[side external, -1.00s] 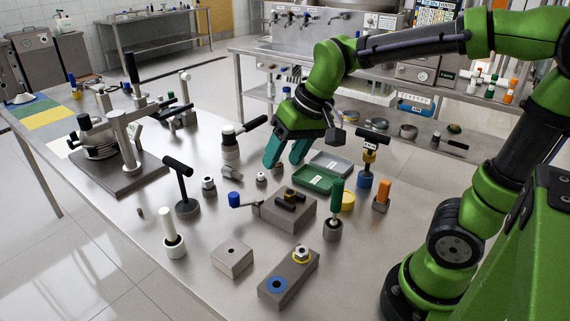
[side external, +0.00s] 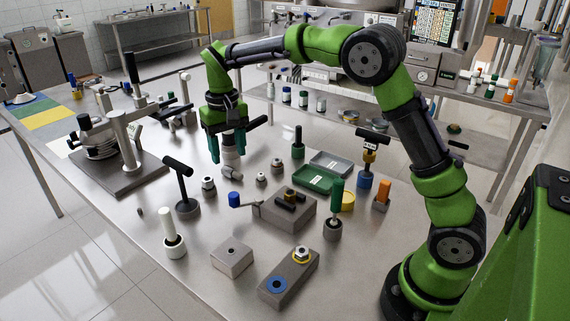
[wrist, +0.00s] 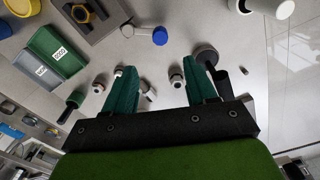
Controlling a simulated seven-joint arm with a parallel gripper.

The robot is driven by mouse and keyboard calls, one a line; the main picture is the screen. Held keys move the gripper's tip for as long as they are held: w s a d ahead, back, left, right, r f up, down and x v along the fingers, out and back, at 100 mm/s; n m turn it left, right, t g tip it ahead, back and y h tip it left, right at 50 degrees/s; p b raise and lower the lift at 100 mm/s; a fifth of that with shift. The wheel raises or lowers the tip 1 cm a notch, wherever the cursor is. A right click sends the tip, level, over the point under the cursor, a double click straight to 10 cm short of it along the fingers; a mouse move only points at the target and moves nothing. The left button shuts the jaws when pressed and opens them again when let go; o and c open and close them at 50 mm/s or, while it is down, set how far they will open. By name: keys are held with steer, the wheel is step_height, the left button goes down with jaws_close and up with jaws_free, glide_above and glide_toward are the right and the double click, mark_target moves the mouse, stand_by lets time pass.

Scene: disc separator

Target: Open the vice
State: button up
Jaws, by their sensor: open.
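The vice (side external: 287,210) looks to be the grey block in the middle of the table, with dark jaws and a brass-coloured piece on top. Its handle ends in a blue knob (side external: 234,199) on the left. In the wrist view the vice (wrist: 92,32) is at the top left and the blue knob (wrist: 160,37) is near the top centre. My gripper (side external: 227,150) is open, pointing down, behind and to the left of the vice, apart from it. Its two teal fingers show in the wrist view (wrist: 160,75) with nothing gripped between them.
A black T-handle tool (side external: 184,190) stands left of the blue knob. Small fittings (side external: 208,185) stand between. Green (side external: 314,180) and grey trays lie behind the vice.

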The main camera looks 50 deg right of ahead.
mark_target(234, 194)
step_height(234, 194, down, 14)
steer(key=shift+r, duration=0.1)
stand_by(0.4)
jaws_close()
